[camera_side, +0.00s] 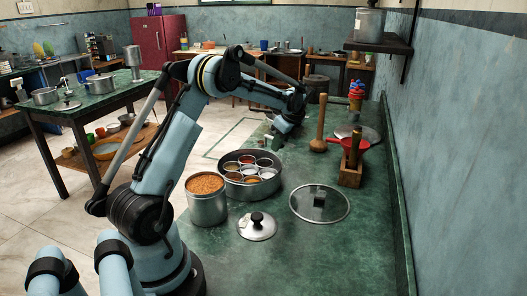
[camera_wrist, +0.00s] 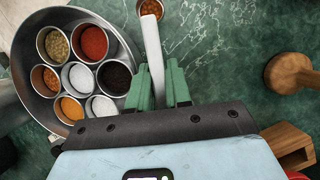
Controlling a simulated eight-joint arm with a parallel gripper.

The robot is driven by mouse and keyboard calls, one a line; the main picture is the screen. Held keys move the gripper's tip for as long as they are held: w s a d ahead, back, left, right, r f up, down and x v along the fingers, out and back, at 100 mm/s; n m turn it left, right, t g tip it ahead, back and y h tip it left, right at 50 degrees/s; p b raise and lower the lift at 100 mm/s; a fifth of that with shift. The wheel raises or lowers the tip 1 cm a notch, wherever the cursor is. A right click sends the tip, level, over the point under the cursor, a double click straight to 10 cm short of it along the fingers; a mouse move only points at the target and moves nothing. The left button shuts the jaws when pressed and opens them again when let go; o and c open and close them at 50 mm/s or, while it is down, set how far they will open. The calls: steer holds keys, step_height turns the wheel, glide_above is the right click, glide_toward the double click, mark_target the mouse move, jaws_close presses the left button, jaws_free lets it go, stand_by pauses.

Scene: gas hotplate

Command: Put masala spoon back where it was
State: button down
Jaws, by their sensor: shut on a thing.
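My gripper (camera_wrist: 162,82) has green fingers, shut on the pale handle of the masala spoon (camera_wrist: 153,45). The handle runs up the wrist view, and a small round bowl with something brown-orange shows at its far end. The round steel masala box (camera_wrist: 18,55) lies left of my fingers, with several small cups of spices inside. In the side view my gripper (camera_side: 283,127) is low over the green counter, behind the masala box (camera_side: 246,190) and a little to its right. The spoon cannot be made out in the side view.
A steel canister of orange-brown grains (camera_side: 207,207), a steel lid (camera_side: 257,227) and a glass lid (camera_side: 320,204) are near the box. Bare counter (camera_side: 325,255) lies in front.

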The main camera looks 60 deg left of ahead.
steer(key=shift+s+a+f, duration=0.1)
steer(key=shift+a+f, duration=0.35)
steer(key=shift+a, duration=0.3)
steer(key=shift+f, duration=2)
steer(key=shift+f, duration=0.15)
steer(key=c, duration=1.3)
jaws_free()
steer(key=shift+c, duration=0.2)
